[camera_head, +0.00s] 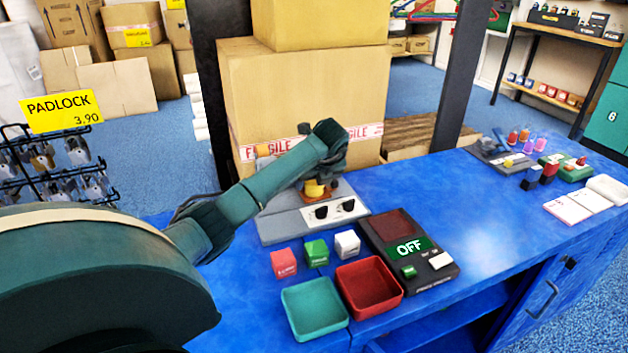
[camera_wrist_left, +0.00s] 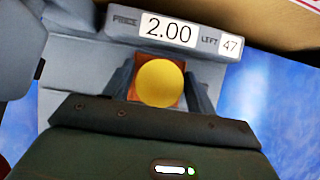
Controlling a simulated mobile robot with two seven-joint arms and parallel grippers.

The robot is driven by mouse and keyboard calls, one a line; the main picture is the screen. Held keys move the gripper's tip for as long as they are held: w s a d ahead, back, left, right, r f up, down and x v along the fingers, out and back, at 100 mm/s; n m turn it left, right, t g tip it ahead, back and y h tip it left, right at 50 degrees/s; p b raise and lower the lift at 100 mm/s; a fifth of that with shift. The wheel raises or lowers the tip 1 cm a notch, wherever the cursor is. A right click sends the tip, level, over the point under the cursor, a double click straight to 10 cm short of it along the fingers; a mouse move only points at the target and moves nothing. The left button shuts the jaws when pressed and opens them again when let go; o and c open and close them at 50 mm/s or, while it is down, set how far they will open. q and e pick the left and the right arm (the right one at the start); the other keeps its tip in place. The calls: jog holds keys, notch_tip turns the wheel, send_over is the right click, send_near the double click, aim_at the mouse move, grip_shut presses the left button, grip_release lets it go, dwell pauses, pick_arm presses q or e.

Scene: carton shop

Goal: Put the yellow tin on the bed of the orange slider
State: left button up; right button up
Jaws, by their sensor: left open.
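The yellow tin (camera_head: 313,188) is upright on the orange slider (camera_head: 322,198), on the grey device at the back of the blue counter. In the left wrist view the tin's round top (camera_wrist_left: 160,83) lies within the slider's square orange-brown bed (camera_wrist_left: 134,92). My left gripper (camera_wrist_left: 162,88) is open, with one dark finger on each side of the tin; small gaps seem to show. In the head view my left wrist and gripper (camera_head: 322,178) partly cover the slider's surroundings. My right gripper is not in view.
The grey device (camera_head: 285,228) bears a sunglasses panel (camera_head: 334,211) and a price display (camera_wrist_left: 168,32). Nearer stand small cubes (camera_head: 317,251), a green tray (camera_head: 314,325), a red tray (camera_head: 368,305) and a black OFF box (camera_head: 440,275). A large carton (camera_head: 300,95) stands close behind.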

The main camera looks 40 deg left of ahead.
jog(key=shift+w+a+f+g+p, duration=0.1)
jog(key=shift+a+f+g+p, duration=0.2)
jog(key=shift+p, duration=0.3)
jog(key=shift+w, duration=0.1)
pick_arm(q)
jog(key=v, duration=1.2)
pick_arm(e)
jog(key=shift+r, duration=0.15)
